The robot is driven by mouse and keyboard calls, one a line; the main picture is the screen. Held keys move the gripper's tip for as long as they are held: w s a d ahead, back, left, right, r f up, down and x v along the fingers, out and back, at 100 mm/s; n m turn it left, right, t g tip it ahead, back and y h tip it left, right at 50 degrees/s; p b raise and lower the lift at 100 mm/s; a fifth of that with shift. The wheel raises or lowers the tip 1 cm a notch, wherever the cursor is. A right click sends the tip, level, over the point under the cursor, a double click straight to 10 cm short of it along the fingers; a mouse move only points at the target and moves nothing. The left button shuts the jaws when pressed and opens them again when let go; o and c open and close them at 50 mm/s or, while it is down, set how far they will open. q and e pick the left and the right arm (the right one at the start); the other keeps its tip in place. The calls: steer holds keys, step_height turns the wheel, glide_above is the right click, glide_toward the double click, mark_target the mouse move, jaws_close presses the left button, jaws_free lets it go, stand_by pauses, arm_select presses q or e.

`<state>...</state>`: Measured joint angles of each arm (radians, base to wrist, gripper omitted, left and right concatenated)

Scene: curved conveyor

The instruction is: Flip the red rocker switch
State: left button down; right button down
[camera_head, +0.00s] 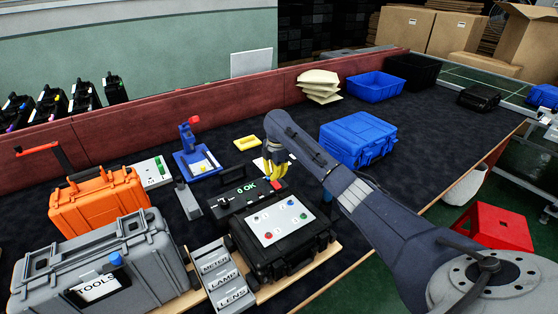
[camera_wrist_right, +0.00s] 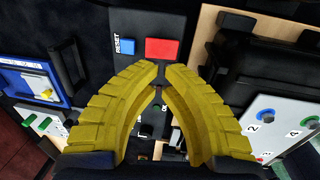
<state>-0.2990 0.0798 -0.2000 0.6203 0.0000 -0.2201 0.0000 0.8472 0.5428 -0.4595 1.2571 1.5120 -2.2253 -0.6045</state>
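The red rocker switch (camera_wrist_right: 163,48) shows in the right wrist view as a red rectangle beside a blue RESET button (camera_wrist_right: 124,46) on a dark panel. In the head view, this panel seems to belong to the black box with the green "0 OK" display (camera_head: 246,188); I cannot make out the switch there. My right gripper (camera_head: 270,178) has yellow fingers over the right end of that box. In the wrist view its fingertips (camera_wrist_right: 161,68) nearly meet, with nothing between them, just below the switch's lower edge. I cannot tell if they touch the panel. My left gripper is out of view.
A black case with a light panel of coloured buttons (camera_head: 280,222) stands in front of the box. A grey TOOLS case (camera_head: 150,262), an orange case (camera_head: 98,202) and a blue fixture (camera_head: 196,162) stand left. A blue case (camera_head: 357,138) stands right.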

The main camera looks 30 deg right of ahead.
mark_target(269, 186)
step_height(269, 186, up, 9)
steer(key=s, duration=0.1)
steer(key=shift+f, duration=0.2)
steer(key=shift+r, duration=0.1)
stand_by(0.4)
steer(key=shift+w+a+r, duration=0.25)
steer(key=shift+w+a, duration=0.25)
steer(key=f, duration=0.4)
steer(key=w+f, duration=0.1)
steer(key=f, duration=0.9)
steer(key=shift+w, duration=0.3)
